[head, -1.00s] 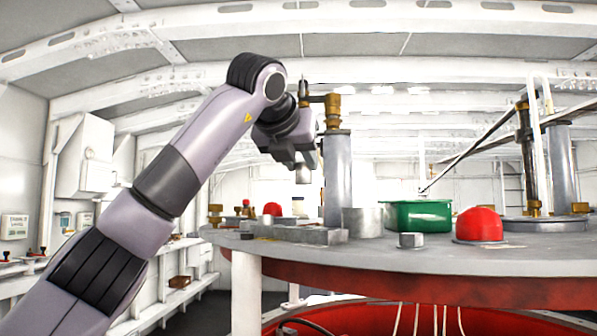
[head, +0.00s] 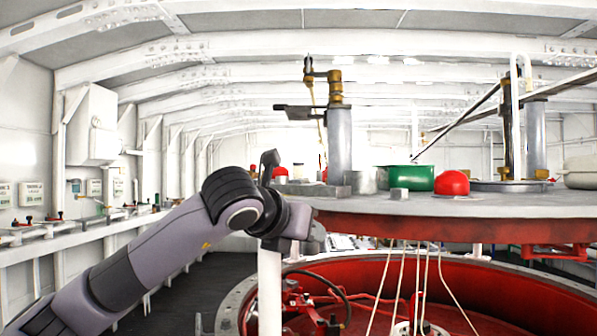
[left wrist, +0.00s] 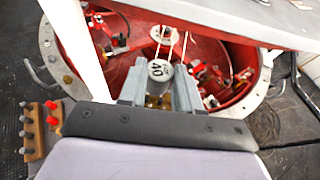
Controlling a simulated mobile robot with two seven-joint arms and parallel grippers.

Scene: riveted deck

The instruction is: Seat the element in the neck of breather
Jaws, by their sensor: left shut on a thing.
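The element (left wrist: 159,70) is a short pale grey cylinder with dark markings on its end. My left gripper (left wrist: 157,82) is shut on it, with one grey finger on each side. In the head view my left gripper (head: 312,238) is low at the left edge of the round table (head: 420,205), and the element cannot be made out there. In the left wrist view the held element is seen against the red-walled round well (left wrist: 215,65). I cannot tell which thing is the breather, and its neck is not clearly seen. My right gripper is not in view.
A white post (head: 270,290) stands beside my left arm. Pale cords hang below the table.

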